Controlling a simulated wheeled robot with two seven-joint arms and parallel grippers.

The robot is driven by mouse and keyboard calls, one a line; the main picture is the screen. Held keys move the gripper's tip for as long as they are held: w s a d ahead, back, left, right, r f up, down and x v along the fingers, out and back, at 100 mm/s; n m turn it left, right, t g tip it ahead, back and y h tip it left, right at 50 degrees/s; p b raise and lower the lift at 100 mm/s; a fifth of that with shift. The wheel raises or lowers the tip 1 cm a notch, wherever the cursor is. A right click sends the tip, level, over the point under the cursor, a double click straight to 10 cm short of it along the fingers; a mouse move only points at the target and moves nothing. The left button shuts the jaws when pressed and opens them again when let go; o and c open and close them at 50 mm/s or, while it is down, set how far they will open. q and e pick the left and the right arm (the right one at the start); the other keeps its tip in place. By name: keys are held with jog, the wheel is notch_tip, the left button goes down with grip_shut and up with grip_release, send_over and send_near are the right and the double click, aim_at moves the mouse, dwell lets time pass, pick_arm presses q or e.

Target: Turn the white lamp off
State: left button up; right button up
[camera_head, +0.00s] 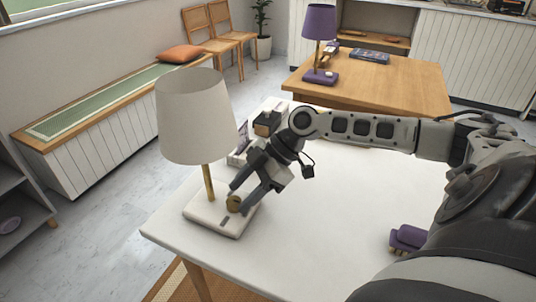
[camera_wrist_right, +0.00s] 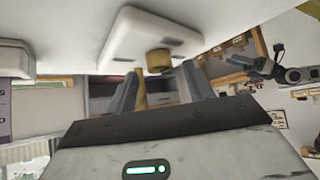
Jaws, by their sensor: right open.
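The white lamp (camera_head: 195,115) stands upright on the near left corner of the white table, with a white shade, brass pole and flat white base (camera_head: 212,222). I cannot tell from the shade whether it is lit. A round brass knob (camera_head: 233,204) sits on the base; it also shows in the wrist view (camera_wrist_right: 158,62). My right gripper (camera_head: 238,197) is open, its fingers low over the base and on either side of the knob; contact is unclear. The wrist view is upside down. At its right, a dark gripper that looks like my left one (camera_wrist_right: 258,68) shows small.
A purple brush (camera_head: 408,238) lies on the white table (camera_head: 310,225) at right. Boxes (camera_head: 267,123) stand behind my right gripper. A purple lamp (camera_head: 319,25) stands on the wooden table (camera_head: 400,85) behind. The middle of the white table is clear.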

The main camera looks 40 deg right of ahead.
pick_arm(q)
jog(key=shift+r+p, duration=0.35)
jog(key=shift+p, duration=0.5)
pick_arm(e)
jog(key=v, duration=1.4)
pick_arm(q)
jog(key=shift+r, duration=0.1)
pick_arm(e)
jog(key=shift+r, duration=0.2)
